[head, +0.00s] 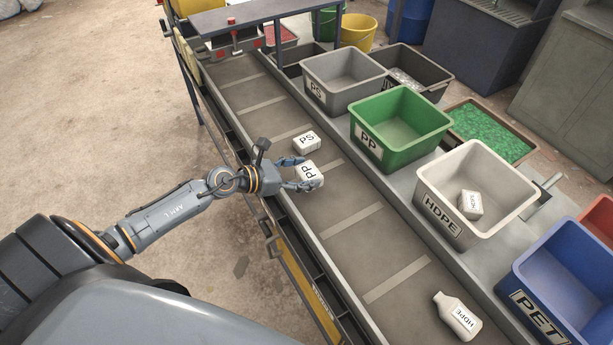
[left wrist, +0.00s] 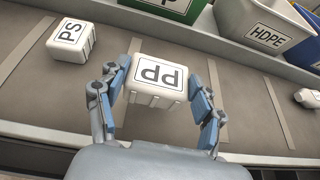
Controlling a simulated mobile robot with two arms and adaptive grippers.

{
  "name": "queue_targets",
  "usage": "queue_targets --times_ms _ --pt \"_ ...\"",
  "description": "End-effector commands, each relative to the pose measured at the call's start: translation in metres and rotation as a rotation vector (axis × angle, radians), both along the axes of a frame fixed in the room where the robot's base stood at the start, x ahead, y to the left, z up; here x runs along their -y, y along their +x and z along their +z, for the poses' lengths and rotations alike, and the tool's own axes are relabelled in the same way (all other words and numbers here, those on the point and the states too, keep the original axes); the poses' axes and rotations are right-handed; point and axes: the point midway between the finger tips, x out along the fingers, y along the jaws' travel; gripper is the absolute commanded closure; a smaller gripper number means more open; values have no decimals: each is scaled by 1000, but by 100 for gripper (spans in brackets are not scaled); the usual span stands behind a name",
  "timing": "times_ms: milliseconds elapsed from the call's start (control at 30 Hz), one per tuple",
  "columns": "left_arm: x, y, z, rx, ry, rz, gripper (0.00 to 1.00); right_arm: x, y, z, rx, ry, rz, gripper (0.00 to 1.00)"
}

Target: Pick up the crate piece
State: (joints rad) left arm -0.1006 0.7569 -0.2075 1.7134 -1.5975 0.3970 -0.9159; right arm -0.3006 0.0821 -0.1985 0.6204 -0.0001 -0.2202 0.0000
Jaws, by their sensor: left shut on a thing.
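The crate piece (head: 310,174) is a small white block with ribbed sides and a black PP label. It also shows in the left wrist view (left wrist: 158,84), where its label is upside down. My left gripper (head: 303,175) is shut on it, with one blue-grey finger on each side. The piece is over the conveyor belt; I cannot tell whether it touches the belt. Its underside is hidden. My right gripper is in neither view.
A white PS block (head: 307,142) sits close by on the belt (head: 350,222). A white HDPE bottle (head: 457,316) lies farther down. Bins line the belt's right side: grey PS (head: 318,97), green PP (head: 365,147), white HDPE (head: 437,217) holding a piece, and blue PET (head: 535,318).

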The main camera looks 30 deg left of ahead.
Motion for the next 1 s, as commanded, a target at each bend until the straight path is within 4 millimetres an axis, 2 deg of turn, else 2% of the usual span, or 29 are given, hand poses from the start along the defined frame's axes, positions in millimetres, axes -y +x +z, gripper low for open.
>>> queue_targets --times_ms 33,167,233,400,600,800,1000 --pt "-2 -13 13 -3 8 -8 64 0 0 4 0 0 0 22" --pt "-9 -42 48 -5 8 -8 64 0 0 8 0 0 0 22" --pt "-13 -56 47 -9 3 -5 64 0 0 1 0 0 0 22" --pt "-19 -82 61 -8 1 -4 64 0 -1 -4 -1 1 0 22" --pt "-25 -104 72 -5 -1 -2 64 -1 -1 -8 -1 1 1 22" --pt "-30 -119 81 -3 -2 0 64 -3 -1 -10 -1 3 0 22" --pt "-31 -125 85 -2 -1 -2 64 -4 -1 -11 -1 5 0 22"
